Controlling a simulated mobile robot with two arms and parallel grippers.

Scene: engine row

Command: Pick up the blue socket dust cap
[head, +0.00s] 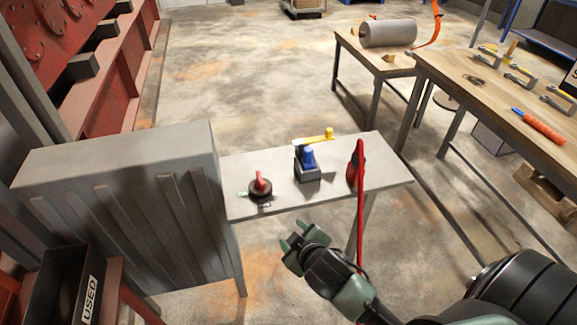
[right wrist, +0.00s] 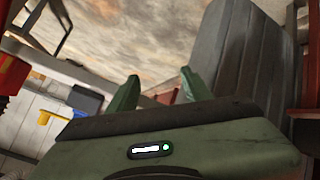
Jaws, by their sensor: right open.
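The blue socket dust cap (head: 308,157) sits on a dark grey socket block (head: 307,174) on the small grey table. A yellow lever-like piece (head: 318,138) is just behind it. My right gripper (head: 292,240) is open and empty, in front of the table and apart from the cap. In the right wrist view, its two green fingers (right wrist: 158,88) stand apart with nothing between them. The blue cap (right wrist: 86,100) shows there at the left, partly hidden by the gripper body, beside the yellow piece (right wrist: 46,117). My left gripper is out of view.
On the small table (head: 238,207), a round dark piece with a red handle (head: 261,186) lies left of the cap. A red tool (head: 357,165) with a red cable is to its right. A grey ribbed cabinet (head: 120,200) adjoins the table. A wooden workbench (head: 500,95) stands right.

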